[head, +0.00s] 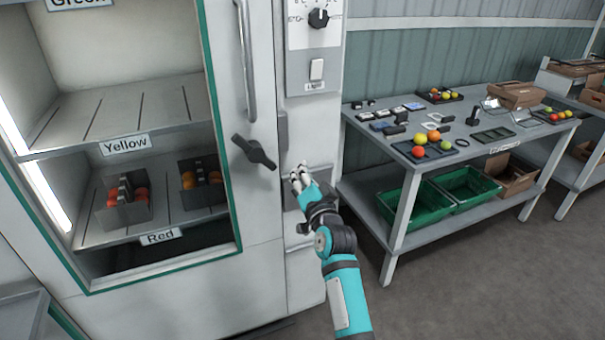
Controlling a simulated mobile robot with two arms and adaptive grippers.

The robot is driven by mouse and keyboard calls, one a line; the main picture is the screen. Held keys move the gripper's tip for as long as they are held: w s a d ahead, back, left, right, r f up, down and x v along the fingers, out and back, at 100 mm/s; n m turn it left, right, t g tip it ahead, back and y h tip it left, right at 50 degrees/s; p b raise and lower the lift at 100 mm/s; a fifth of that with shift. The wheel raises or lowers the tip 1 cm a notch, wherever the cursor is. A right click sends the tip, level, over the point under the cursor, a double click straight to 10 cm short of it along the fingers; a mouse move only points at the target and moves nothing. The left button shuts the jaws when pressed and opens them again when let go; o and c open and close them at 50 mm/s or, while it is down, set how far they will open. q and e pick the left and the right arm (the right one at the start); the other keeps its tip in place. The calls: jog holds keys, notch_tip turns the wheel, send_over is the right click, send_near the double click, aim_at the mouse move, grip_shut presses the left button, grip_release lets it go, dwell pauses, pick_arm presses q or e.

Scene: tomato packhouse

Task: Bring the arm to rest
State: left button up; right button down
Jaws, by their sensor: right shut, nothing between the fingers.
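My right gripper (300,177) is shut and empty at the end of my teal and black right arm, which reaches up from the bottom of the head view. It is in front of the cabinet's (262,270) right-hand panel, just right of the dark door latch (255,152). I cannot tell whether it touches the panel. My left gripper is not in view.
The cabinet has shelves labelled Yellow (125,145) and Red (161,237); dark trays (126,212) of tomatoes stand inside. At right, a workbench (372,138) holds tomatoes and small tools, with green crates (412,222) below. The floor (480,285) at lower right is clear.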

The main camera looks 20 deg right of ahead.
jog(key=shift+f, duration=0.1)
jog(key=s+a+f+n+g+y, duration=0.1)
jog(key=s+a+f+n+g, duration=0.35)
jog(key=f, duration=1.05)
jog(key=s+d+f+g, duration=0.15)
jog(key=s+f, duration=0.55)
jog(key=f, duration=0.7)
jog(key=s+a+f+n+g+y, duration=0.15)
jog(key=s+a+f+g, duration=0.35)
jog(key=f, duration=1)
jog(key=s+d+f+n+g, duration=0.2)
jog(key=s+f, duration=0.5)
jog(key=s, duration=0.4)
jog(key=s+d+f+n+g, duration=0.1)
jog(key=s+d+f+n, duration=0.1)
jog(key=s+f, duration=0.7)
jog(key=s+d+f+n+g, duration=0.1)
jog(key=s+f+g, duration=0.1)
jog(key=s, duration=0.9)
jog(key=s+d+f+n+g+h, duration=0.1)
jog(key=s+d+f+g, duration=0.1)
jog(key=s, duration=1)
jog(key=shift+s+d+f, duration=0.2)
jog(key=shift+s, duration=0.1)
